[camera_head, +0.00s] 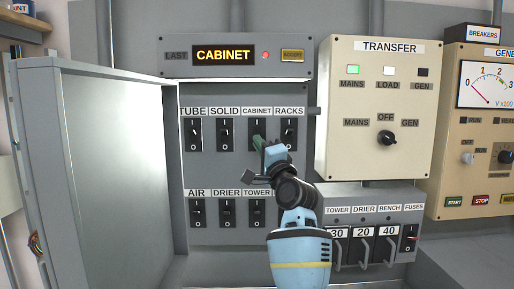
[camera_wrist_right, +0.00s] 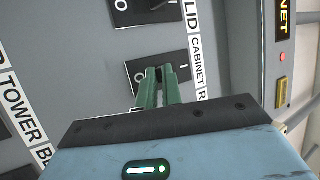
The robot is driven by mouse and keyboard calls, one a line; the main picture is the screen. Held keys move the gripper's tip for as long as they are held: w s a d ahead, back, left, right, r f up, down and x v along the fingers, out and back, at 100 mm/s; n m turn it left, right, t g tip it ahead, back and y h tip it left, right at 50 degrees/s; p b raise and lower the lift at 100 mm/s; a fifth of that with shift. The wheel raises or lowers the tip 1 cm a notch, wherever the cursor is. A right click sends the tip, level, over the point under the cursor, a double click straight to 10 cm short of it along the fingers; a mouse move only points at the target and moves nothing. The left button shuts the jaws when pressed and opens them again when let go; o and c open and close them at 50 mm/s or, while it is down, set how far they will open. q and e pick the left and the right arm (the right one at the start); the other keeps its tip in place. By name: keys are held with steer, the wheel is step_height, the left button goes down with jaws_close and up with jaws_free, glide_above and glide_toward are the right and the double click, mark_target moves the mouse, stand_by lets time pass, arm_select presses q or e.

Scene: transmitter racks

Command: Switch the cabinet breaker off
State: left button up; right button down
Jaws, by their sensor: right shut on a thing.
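The cabinet breaker (camera_head: 256,127) is a black switch in the upper row of the grey panel, third from the left under the CABINET label. It also shows in the wrist view as a black plate (camera_wrist_right: 182,67) marked O and I. My right gripper (camera_head: 259,143) reaches it from below right, its green fingers (camera_wrist_right: 159,76) at the middle of the plate. The fingers are close together, shut on the breaker's toggle. The fingers hide most of the toggle, so I cannot tell its position. My left gripper is not in view.
Neighbouring switches SOLID (camera_head: 226,134) and RACKS (camera_head: 289,134) sit close on both sides. A lower row has AIR, DRIER and TOWER switches. An open cabinet door (camera_head: 110,170) stands at left. The display (camera_head: 223,55) above reads CABINET beside a lit red lamp (camera_head: 265,56).

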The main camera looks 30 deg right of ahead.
stand_by(0.5)
steer(key=c, duration=1.6)
jaws_free()
steer(key=shift+o, duration=0.2)
steer(key=shift+s+f, duration=0.1)
steer(key=v, duration=0.7)
steer(key=shift+s+f, duration=0.2)
steer(key=shift+f, duration=0.05)
